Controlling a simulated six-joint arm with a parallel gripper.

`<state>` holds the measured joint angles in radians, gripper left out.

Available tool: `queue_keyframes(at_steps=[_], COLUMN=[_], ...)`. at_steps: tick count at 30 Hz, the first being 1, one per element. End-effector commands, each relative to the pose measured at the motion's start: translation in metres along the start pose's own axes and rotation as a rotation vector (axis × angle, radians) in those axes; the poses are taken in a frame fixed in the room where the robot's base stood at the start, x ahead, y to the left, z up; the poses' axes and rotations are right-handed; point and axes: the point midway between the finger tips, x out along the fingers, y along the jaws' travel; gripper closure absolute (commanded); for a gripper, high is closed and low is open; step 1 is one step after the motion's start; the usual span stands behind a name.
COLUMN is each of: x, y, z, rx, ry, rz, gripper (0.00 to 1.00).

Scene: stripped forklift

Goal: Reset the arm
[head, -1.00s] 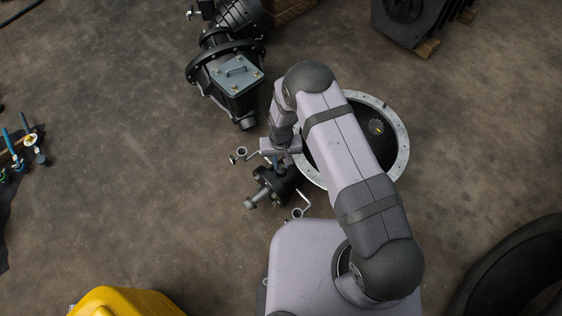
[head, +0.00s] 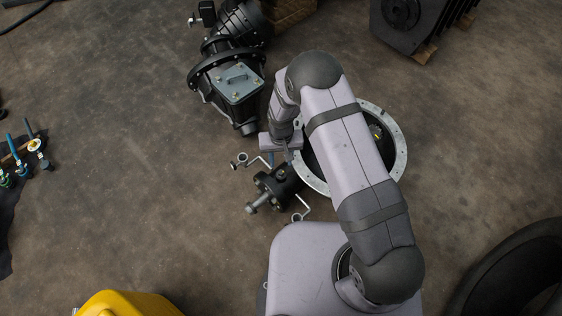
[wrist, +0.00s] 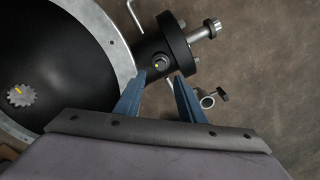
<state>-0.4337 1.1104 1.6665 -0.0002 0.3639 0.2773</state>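My gripper (wrist: 158,82) shows in the wrist view with its two blue fingers apart and nothing held between them. Below the fingertips in that view is a black flanged part with a metal shaft (wrist: 176,45); I cannot tell the exact gap to it. My arm reaches up the picture and bends down to the left.
A large black round housing with a pale bolted rim (head: 399,150) lies right of my gripper, partly under my arm. A black gearbox with a grey cover (head: 237,82) lies up-left. Bent metal rods (head: 302,208) lie beside the flanged part.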

Motion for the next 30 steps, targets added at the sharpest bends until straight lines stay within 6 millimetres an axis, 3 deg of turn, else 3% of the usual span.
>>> queue_keyframes(at_steps=[21,23,30], x=[-0.007,-0.008,-0.002], y=[0.001,0.004,0.028], z=[0.004,0.013,0.099], rx=[-0.04,-0.083,-0.171], ry=[-0.015,-0.053,-0.274], rz=[0.004,0.013,0.053], gripper=[0.64,0.64,0.64])
